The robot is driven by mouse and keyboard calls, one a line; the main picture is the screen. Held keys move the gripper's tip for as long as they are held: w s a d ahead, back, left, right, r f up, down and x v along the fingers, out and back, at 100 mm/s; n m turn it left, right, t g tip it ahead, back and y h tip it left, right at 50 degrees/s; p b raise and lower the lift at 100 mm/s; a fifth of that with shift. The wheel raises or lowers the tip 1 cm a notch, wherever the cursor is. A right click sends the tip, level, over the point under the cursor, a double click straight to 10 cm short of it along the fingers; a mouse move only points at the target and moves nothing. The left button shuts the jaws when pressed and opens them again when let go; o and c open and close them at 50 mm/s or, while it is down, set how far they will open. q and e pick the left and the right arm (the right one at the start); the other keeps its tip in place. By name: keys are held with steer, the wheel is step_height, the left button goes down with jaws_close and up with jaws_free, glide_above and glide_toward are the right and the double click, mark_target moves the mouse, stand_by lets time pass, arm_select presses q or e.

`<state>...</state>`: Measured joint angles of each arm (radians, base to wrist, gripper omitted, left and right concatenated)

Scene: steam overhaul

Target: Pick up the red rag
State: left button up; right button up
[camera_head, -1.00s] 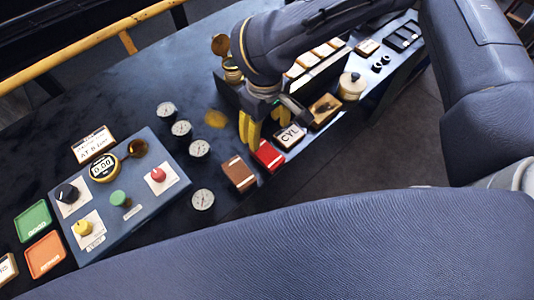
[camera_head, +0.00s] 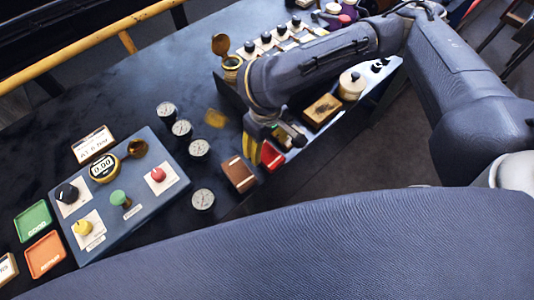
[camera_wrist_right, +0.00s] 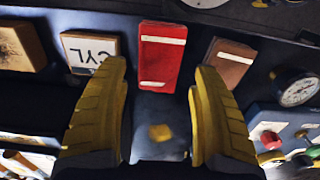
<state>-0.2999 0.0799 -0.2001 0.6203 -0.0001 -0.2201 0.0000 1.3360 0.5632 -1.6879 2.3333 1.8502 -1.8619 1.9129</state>
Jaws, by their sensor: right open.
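The red rag (camera_head: 272,156) is a small folded rectangle with pale stripes, lying near the table edge. In the right wrist view it (camera_wrist_right: 162,58) lies between and beyond the fingertips, in full view. My right gripper (camera_head: 257,152) is open, its yellow fingers pointing down beside the rag, partly covering it in the head view. In the right wrist view the open fingers (camera_wrist_right: 160,72) hold nothing; whether they touch the rag cannot be told. My left gripper is not in view.
A brown folded piece (camera_head: 239,174) lies close beside the rag. The CYL tag (camera_wrist_right: 92,50) stands on its other side. Several round gauges (camera_head: 198,148) and a blue control panel (camera_head: 128,190) lie to the left. A wooden block (camera_head: 322,110) and lidded pot (camera_head: 351,84) stand to the right.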

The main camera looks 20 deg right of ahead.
mark_target(267, 153)
steer(key=shift+s+d+f, duration=0.1)
steer(key=shift+s+f, duration=0.1)
steer(key=shift+f, duration=1.05)
steer(key=shift+w+f, duration=0.1)
steer(key=shift+f, duration=0.95)
steer(key=c, duration=1)
steer(key=shift+o, duration=0.2)
steer(key=shift+r, duration=0.15)
step_height(267, 153, up, 20)
